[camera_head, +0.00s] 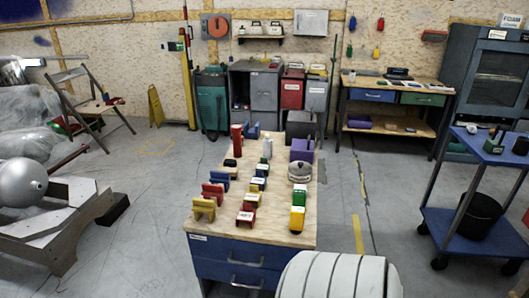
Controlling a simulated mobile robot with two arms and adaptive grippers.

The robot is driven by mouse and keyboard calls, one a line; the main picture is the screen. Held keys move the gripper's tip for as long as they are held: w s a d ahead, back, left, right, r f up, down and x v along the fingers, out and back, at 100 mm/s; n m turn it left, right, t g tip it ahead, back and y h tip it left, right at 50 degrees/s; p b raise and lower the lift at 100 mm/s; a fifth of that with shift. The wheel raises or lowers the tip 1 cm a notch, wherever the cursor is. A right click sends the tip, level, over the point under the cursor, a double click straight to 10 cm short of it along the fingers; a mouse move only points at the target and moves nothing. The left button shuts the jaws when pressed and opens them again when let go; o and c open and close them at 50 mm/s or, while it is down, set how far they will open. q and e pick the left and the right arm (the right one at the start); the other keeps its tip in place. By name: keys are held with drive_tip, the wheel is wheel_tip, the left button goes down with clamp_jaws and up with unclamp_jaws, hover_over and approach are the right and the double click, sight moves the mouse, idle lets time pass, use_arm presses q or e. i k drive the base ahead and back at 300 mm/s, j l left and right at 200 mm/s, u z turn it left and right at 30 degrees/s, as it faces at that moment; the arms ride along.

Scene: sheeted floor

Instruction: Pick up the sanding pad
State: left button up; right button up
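A wooden-topped workbench (220,228) with blue drawers stands in the middle of the head view. Several small tools and blocks lie in rough rows on it. At its near left are a yellow block (203,209) and a red block (213,192). Another red block (246,216) sits near the middle of the front. A yellow block (297,220) and a green block (299,194) are at the near right, with a silver-grey rounded tool (298,171) behind them. I cannot tell which of these is the sanding pad. Neither of my grippers shows.
A blue cart (465,229) with a black bucket (478,215) stands at the right. Grey floor is open on both sides of the workbench.

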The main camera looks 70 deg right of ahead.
sight(229, 163)
drive_tip(key=z, duration=1.75)
drive_tip(key=u, duration=0.9)
drive_tip(key=i, duration=0.35)
drive_tip(key=i+j+u, duration=0.1)
drive_tip(key=i+u, duration=0.3)
drive_tip(key=i, duration=0.45)
drive_tip(key=i+l+u, duration=0.2)
drive_tip(key=i+u, duration=0.25)
drive_tip(key=i, duration=0.45)
drive_tip(key=i+z, duration=0.9)
drive_tip(key=i+j+z, duration=0.2)
drive_tip(key=z, duration=0.25)
drive_tip(key=i+z, duration=0.2)
drive_tip(key=z, duration=0.25)
drive_tip(key=i+z, duration=0.25)
drive_tip(key=z, duration=0.2)
drive_tip(key=i+j+z, duration=0.1)
drive_tip(key=z, duration=0.35)
drive_tip(key=i+j+z, duration=0.2)
drive_tip(key=z, duration=0.25)
drive_tip(key=i+j, duration=0.05)
drive_tip(key=i, duration=0.05)
